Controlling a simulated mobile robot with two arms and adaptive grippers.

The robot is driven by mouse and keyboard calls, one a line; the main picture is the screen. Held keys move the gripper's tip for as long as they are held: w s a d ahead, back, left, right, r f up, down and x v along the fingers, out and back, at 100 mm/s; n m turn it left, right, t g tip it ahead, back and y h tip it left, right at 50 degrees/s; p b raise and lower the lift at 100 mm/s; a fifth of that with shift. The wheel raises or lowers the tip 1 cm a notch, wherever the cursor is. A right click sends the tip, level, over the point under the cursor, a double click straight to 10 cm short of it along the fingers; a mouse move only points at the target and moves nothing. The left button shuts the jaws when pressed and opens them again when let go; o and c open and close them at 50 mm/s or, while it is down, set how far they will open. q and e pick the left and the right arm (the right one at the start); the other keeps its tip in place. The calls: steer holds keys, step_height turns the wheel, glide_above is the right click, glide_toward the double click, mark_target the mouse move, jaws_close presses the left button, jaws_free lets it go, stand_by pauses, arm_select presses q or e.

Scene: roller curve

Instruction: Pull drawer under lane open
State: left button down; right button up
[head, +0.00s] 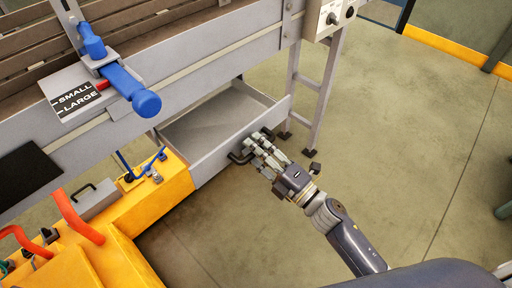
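The grey drawer (213,127) under the lane (190,40) stands pulled out, its empty inside showing. Its front panel (213,167) faces the lower right and carries a black bar handle (238,158). My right gripper (259,147) is at this handle, its fingers over the middle of the bar. The fingers hide part of the handle, and I cannot tell whether they are closed around it. My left gripper is not in view.
A blue lever (128,86) and a SMALL/LARGE sign (76,98) sit on the lane above the drawer. A yellow unit (150,205) stands close to the drawer's left side. A lane leg (326,90) is at the right. The floor (410,165) is clear to the right.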

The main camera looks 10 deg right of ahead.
steer(key=v, duration=1.2)
stand_by(0.4)
steer(key=s+d+f+m+g+h, duration=0.1)
steer(key=d+f+m+h, duration=0.25)
steer(key=f, duration=0.65)
steer(key=s+d+f+m+g+h, duration=0.1)
steer(key=d+f+m+g+h, duration=0.3)
steer(key=f, duration=0.7)
steer(key=s+d+f+m+t+h, duration=0.1)
steer(key=f+m+h, duration=0.1)
steer(key=f+m, duration=0.6)
steer(key=s+d+f+m+g+h, duration=0.1)
steer(key=s+f+g, duration=0.2)
steer(key=s+f, duration=0.4)
steer(key=s+f+m+g+h, duration=0.15)
steer(key=s+f, duration=0.35)
steer(key=f, duration=0.5)
steer(key=s+f+m+g, duration=0.2)
steer(key=s+f+g, duration=0.1)
steer(key=s, duration=0.5)
steer(key=s+a+f+m+g, duration=0.1)
steer(key=s+f+m+g, duration=0.1)
steer(key=s+f, duration=0.3)
steer(key=s+g, duration=0.1)
steer(key=s, duration=0.3)
steer(key=shift+s+m+g, duration=0.25)
steer(key=shift+m+g, duration=0.1)
steer(key=shift+m, duration=0.05)
